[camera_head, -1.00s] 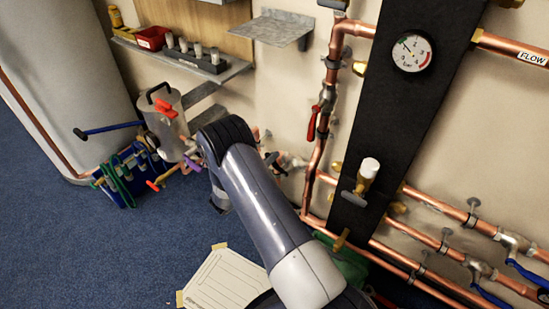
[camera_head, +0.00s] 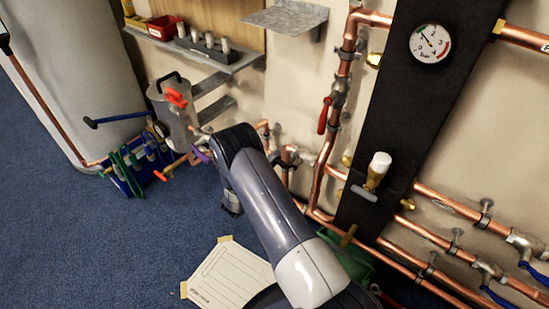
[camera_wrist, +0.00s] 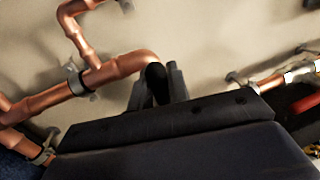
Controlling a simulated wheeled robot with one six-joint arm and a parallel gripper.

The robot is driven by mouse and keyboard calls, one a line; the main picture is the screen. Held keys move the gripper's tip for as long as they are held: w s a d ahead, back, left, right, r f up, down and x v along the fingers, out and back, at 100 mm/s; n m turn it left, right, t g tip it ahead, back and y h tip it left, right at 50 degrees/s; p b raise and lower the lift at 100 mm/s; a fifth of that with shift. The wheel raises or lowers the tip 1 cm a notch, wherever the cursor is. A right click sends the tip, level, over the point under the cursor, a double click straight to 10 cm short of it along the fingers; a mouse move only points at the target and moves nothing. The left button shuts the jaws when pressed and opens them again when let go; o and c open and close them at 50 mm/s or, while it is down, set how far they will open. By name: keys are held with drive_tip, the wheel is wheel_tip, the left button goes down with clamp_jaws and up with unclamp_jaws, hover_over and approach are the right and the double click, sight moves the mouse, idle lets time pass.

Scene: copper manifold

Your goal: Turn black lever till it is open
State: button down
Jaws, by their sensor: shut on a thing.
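The black lever (camera_wrist: 156,78) shows in the wrist view as a dark rounded handle in front of a copper pipe elbow. My gripper (camera_wrist: 158,84) has one finger on each side of it and is shut on it. The fingers and wrist body hide the rest of the lever and its valve body. In the head view my arm covers the gripper, and I cannot make out the lever's angle there.
Copper pipes (camera_wrist: 120,68) run close beside my gripper along the wall. A red-handled valve (camera_head: 324,115) and a black panel with a pressure gauge (camera_head: 430,43) are to the right. A metal jug (camera_head: 172,112) and a blue tool holder (camera_head: 135,175) are left.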

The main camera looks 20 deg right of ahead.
drive_tip(key=shift+f+n, duration=0.25)
drive_tip(key=shift+n, duration=0.15)
drive_tip(key=c, duration=1.4)
unclamp_jaws()
drive_tip(key=p+v, duration=0.2)
drive_tip(key=v, duration=0.9)
drive_tip(key=shift+d, duration=0.1)
drive_tip(key=shift+d, duration=0.1)
drive_tip(key=b+x, duration=0.2)
drive_tip(key=x, duration=0.8)
drive_tip(key=shift+w+r, duration=0.1)
drive_tip(key=shift+w+d+r, duration=0.1)
drive_tip(key=shift+w+d, duration=0.1)
drive_tip(key=shift+d, duration=0.1)
drive_tip(key=shift+a+r+m, duration=0.1)
drive_tip(key=shift+r+m, duration=0.05)
drive_tip(key=shift+m, duration=0.25)
